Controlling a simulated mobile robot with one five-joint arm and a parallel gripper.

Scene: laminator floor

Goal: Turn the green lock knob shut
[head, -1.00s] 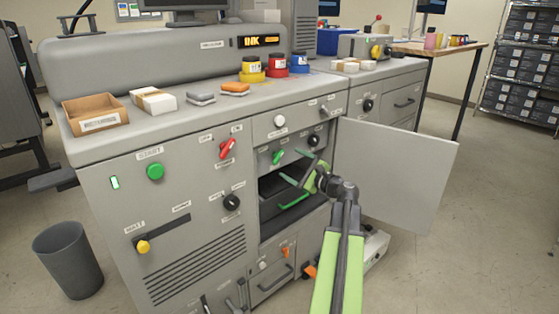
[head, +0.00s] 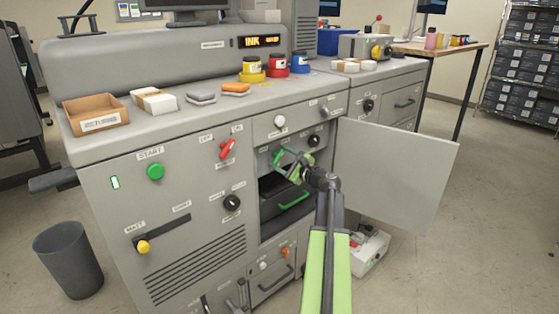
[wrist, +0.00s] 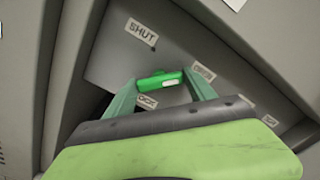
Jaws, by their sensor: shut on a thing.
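The green lock knob (wrist: 158,79) shows in the wrist view, between the tips of my two green fingers. My gripper (wrist: 160,84) is shut on it. A "SHUT" label (wrist: 141,32) is above and left of the knob; another label (wrist: 203,73) is to its right, and a lock label below is partly hidden by a finger. In the head view my gripper (head: 286,158) is at the knob's place on the inner panel, inside the open machine bay, and mostly hides the knob.
The grey bay door (head: 395,175) stands open to the right of my arm. A drawer with a green handle (head: 293,200) is below the knob. A black knob (head: 313,140) is close to its right. A grey bin (head: 68,260) stands on the floor at left.

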